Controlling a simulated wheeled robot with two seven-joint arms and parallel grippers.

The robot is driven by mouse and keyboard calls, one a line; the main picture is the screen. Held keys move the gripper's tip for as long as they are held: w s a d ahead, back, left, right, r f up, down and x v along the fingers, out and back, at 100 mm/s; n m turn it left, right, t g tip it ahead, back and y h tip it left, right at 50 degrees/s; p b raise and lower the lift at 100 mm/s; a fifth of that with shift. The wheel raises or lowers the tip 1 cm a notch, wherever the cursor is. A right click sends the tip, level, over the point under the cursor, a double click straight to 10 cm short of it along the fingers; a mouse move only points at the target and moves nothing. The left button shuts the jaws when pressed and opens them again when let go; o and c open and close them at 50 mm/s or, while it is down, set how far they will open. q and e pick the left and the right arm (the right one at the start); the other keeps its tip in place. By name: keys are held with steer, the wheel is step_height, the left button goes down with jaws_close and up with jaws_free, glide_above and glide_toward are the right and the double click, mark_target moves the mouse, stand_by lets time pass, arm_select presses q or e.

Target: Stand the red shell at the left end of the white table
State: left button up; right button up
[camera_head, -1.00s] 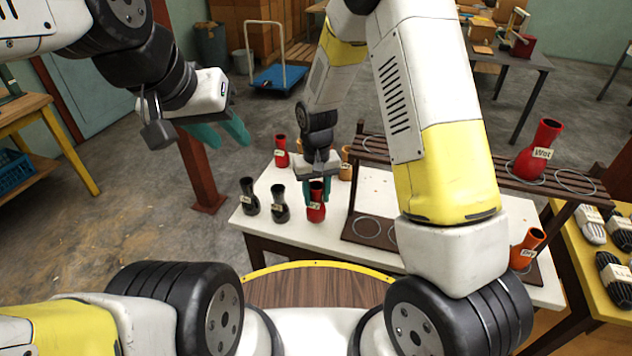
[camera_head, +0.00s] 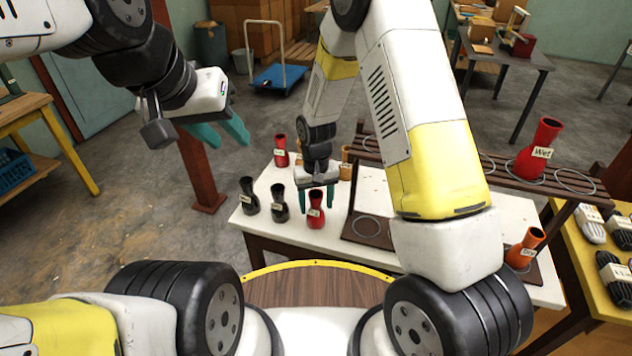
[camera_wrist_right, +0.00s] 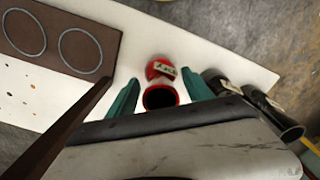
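A red shell (camera_head: 316,212) with a pale label stands upright on the white table (camera_head: 290,232), near its left end and just right of two black shells. In the right wrist view, the red shell (camera_wrist_right: 161,92) is between the fingers with its dark mouth toward the camera. My right gripper (camera_head: 316,200) is open, with a gap between each finger and the shell. My left gripper (camera_head: 221,134) is open and empty, in the air left of the table. Another red shell (camera_head: 281,150) stands at the table's back left; a larger one labelled Wet (camera_head: 541,150) is on the rack.
Black shells (camera_head: 249,196) and (camera_head: 279,204) stand close left of the red shell. A brown ringed board (camera_head: 352,234) and the slatted rack (camera_head: 507,180) lie to the right. An orange shell (camera_head: 346,164) is behind my right gripper; another orange shell (camera_head: 524,250) is far right.

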step_height(320, 180, up, 12)
steer(key=shift+r, duration=0.1)
stand_by(0.5)
steer(key=shift+s, duration=0.1)
